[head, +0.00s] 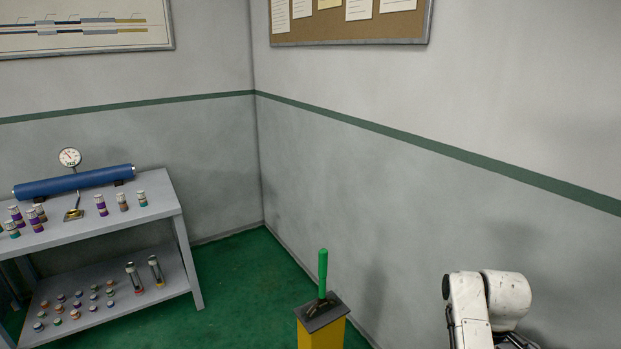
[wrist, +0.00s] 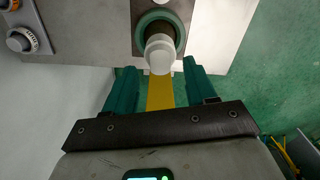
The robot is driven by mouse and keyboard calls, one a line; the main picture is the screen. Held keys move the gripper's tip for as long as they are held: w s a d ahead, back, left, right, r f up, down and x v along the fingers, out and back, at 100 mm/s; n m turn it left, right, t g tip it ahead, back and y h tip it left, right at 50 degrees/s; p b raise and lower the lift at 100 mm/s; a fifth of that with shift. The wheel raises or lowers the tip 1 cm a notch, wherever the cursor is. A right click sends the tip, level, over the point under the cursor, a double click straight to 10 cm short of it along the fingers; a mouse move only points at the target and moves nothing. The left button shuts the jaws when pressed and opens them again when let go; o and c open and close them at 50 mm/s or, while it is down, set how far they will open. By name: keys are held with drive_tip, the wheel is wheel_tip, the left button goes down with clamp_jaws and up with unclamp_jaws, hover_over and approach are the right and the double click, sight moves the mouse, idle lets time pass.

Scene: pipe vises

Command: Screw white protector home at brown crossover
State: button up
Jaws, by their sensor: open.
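In the wrist view a white, rounded protector (wrist: 160,53) sits at the near end of a dark pipe piece (wrist: 158,30), which stands in a green ring (wrist: 174,18). The pipe piece looks dark brown to black, so I cannot be sure it is the brown crossover. I cannot tell how far the protector is threaded on. My gripper (wrist: 160,70) has its two teal fingers spread, one to each side just below the protector, with nothing held between them. The head view shows neither the protector nor my gripper.
A grey bench (head: 155,190) with a blue pipe (head: 75,181), gauge (head: 70,157) and several small fittings stands at left. A yellow post (head: 322,335) with a green handle (head: 323,272) stands at lower middle. In the wrist view, dials (wrist: 22,40) sit at upper left.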

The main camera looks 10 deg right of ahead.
drive_tip(key=shift+f+b, duration=0.35)
drive_tip(key=shift+f, duration=0.75)
drive_tip(key=shift+p, duration=0.35)
clamp_jaws()
drive_tip(key=m, duration=1.4)
